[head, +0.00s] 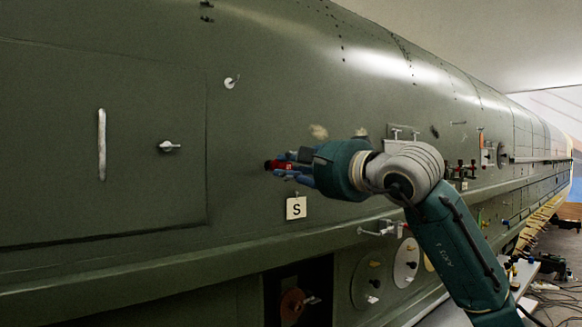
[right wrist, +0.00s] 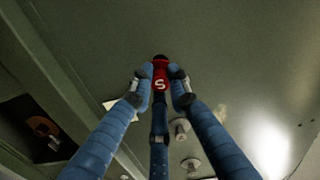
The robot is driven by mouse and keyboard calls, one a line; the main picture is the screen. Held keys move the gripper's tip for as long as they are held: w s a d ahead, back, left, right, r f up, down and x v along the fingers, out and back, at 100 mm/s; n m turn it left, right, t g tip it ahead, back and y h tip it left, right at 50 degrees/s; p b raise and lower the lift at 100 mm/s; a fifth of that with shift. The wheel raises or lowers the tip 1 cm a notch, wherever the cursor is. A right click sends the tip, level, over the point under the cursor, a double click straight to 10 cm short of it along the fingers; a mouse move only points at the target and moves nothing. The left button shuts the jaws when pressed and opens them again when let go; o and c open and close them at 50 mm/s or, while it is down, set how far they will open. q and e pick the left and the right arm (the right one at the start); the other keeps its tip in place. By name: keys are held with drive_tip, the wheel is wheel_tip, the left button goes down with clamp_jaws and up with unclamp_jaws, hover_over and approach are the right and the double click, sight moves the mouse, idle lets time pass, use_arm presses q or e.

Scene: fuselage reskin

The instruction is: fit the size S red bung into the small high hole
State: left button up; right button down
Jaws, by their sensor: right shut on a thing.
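The red bung (head: 271,165) is held in the fingertips of my right gripper (head: 291,166), close against the green fuselage skin, just above a white S label (head: 296,208). In the right wrist view the bung (right wrist: 160,76) shows a white S and a dark end pointing at the skin. The three blue fingers of my right gripper (right wrist: 161,84) are closed around it. The small high hole is not visible; the bung or fingers may hide it. I cannot tell whether the bung touches the skin or is inside a hole. My left gripper is out of view.
A hatch panel with a pale handle (head: 102,145) and a latch (head: 169,147) is at the left. Below is a dark opening (head: 299,290). Knobs and fittings (head: 459,170) stick out at the right. The skin around the bung is mostly clear.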

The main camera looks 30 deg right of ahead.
sight(279, 167)
idle(1.2)
drive_tip(key=shift+w+a+p, duration=0.15)
drive_tip(key=shift+w+p, duration=0.95)
drive_tip(key=shift+w, duration=0.65)
idle(0.3)
drive_tip(key=c, duration=1.6)
unclamp_jaws()
drive_tip(key=shift+w, duration=0.1)
drive_tip(key=shift+s+d+b, duration=0.2)
drive_tip(key=shift+s+b, duration=0.35)
drive_tip(key=shift+s, duration=0.95)
drive_tip(key=shift+s+b, duration=0.3)
drive_tip(key=shift+s, duration=0.8)
